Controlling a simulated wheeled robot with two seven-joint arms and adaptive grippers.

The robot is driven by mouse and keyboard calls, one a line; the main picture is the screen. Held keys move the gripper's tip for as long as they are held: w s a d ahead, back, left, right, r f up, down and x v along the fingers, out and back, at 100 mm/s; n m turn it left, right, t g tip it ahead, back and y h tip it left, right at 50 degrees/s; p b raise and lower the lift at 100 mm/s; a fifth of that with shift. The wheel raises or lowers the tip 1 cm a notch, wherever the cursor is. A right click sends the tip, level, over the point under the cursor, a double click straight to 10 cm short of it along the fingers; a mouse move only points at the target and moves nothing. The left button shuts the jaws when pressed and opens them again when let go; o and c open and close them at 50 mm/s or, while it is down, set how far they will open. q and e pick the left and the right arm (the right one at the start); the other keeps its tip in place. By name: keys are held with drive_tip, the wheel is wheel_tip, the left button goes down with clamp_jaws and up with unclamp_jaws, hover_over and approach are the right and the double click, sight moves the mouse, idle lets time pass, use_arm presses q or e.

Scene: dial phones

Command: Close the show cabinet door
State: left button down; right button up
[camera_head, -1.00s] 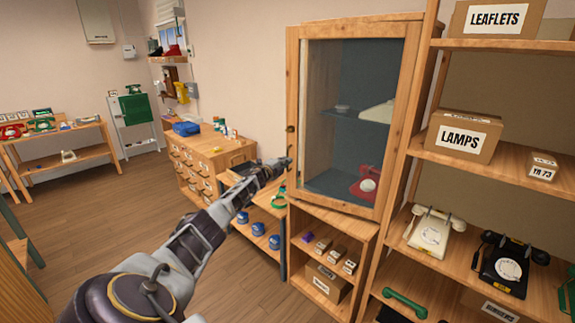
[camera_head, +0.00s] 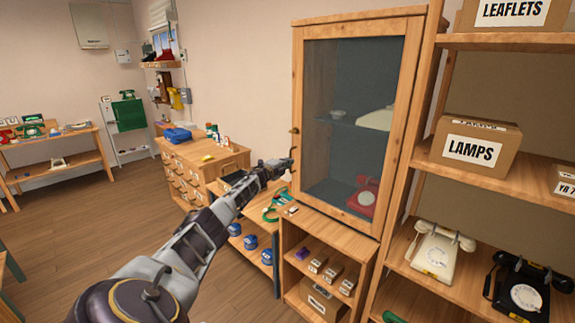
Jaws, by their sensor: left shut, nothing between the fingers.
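The show cabinet (camera_head: 360,17) is a wooden case standing on a low wooden shelf unit. Its glazed door (camera_head: 299,82) has a wooden frame and a small dark knob (camera_head: 295,131) on the left side. The door lies about flush with the case; I cannot tell whether a thin gap remains. A red phone (camera_head: 362,200) shows behind the glass. My left gripper (camera_head: 287,164) is shut and empty, at the lower left edge of the door, below the knob. I cannot tell whether it touches the door. My right gripper is not in view.
An open shelf with a lamps box (camera_head: 472,150), a cream phone (camera_head: 433,250) and a black phone (camera_head: 525,290) stands close on the right. A wooden drawer unit (camera_head: 190,170) stands left of the cabinet. The floor (camera_head: 90,230) at left is clear.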

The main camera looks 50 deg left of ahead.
use_arm(q)
drive_tip(key=shift+w+a+r, duration=0.1)
drive_tip(key=shift+w+r, duration=0.2)
drive_tip(key=shift+r, duration=0.1)
idle(0.3)
drive_tip(key=shift+f, duration=0.1)
